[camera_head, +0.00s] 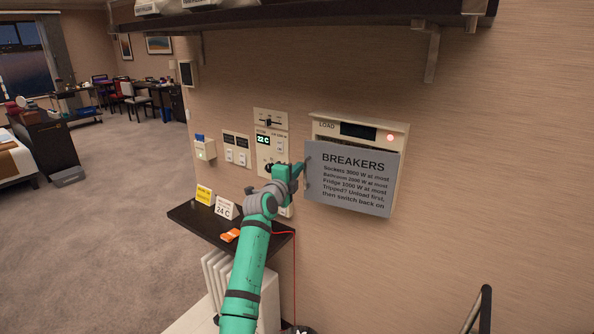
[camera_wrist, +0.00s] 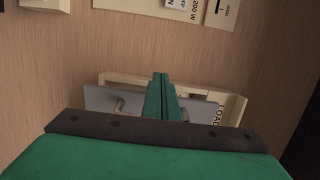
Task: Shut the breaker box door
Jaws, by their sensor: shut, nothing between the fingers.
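The breaker box (camera_head: 318,124) is a cream wall box with a display and a lit red lamp along its top. Its grey door (camera_head: 350,192), printed BREAKERS, covers most of the front. The door's left edge sticks out past the box, so it looks slightly ajar. My gripper (camera_head: 298,168) is shut and empty at the door's left edge, near a small handle. In the wrist view the shut fingers (camera_wrist: 161,82) overlap the grey door (camera_wrist: 97,99), with the cream box frame (camera_wrist: 236,107) behind. Whether the fingers touch the door cannot be told.
A wall panel (camera_head: 263,140) with a 22 C display and switches is left of the box. A dark shelf (camera_head: 190,217) with small cards is below it, above a white radiator (camera_head: 268,295). An upper shelf (camera_head: 300,17) with brackets overhangs. The wall to the right is clear.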

